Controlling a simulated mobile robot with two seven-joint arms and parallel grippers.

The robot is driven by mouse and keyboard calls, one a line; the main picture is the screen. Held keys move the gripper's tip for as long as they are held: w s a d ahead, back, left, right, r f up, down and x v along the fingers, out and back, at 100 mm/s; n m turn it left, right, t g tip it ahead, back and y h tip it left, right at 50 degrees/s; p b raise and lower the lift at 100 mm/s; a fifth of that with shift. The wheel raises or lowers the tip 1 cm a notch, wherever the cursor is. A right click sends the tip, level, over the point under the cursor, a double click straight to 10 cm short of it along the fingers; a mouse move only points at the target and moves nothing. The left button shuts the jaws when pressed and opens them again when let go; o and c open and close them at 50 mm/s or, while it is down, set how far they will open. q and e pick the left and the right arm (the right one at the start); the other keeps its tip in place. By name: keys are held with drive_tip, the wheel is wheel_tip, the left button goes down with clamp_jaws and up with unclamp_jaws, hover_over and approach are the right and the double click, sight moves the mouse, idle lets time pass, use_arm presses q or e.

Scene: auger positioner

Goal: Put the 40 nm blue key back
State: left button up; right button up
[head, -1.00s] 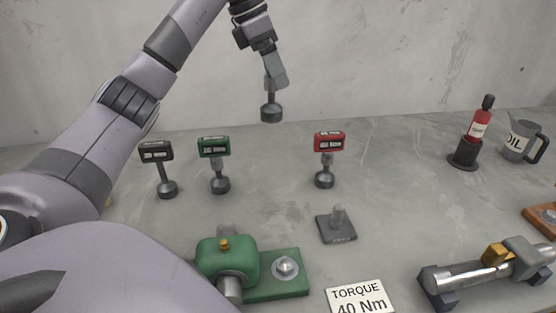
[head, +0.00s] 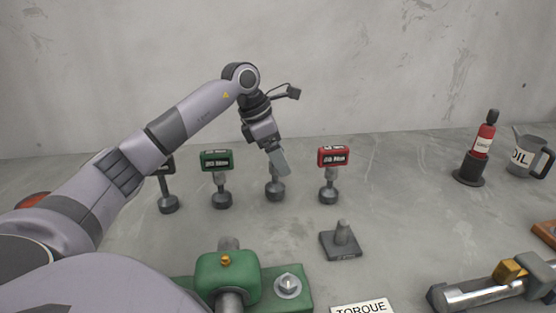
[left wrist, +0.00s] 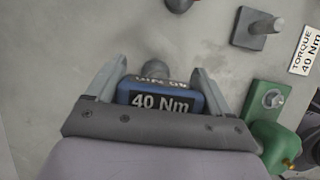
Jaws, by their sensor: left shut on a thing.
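The blue key (left wrist: 160,97), labelled 40 Nm, is held between the two fingers of my left gripper (left wrist: 152,88) in the left wrist view. In the head view my left gripper (head: 278,163) points down and hides the key's blue head; the key's dark round foot (head: 275,192) shows below. The key stands about upright in the row, between the green key (head: 217,162) and the red key (head: 333,157). Its foot is at about table level; I cannot tell whether it touches. My right gripper is out of view.
A dark key (head: 168,203) stands at the row's left, partly behind my arm. A grey plate with a peg (head: 341,243), a green fixture (head: 228,277) and a torque sign (head: 362,307) lie nearer. A red bottle (head: 483,140) and an oil jug (head: 526,158) stand right.

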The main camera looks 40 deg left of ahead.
use_arm(q)
drive_tip(key=shift+f, duration=0.55)
drive_tip(key=shift+f, duration=0.2)
drive_tip(key=o, duration=1.4)
drive_tip(key=shift+r, duration=0.1)
drive_tip(key=v, duration=1.2)
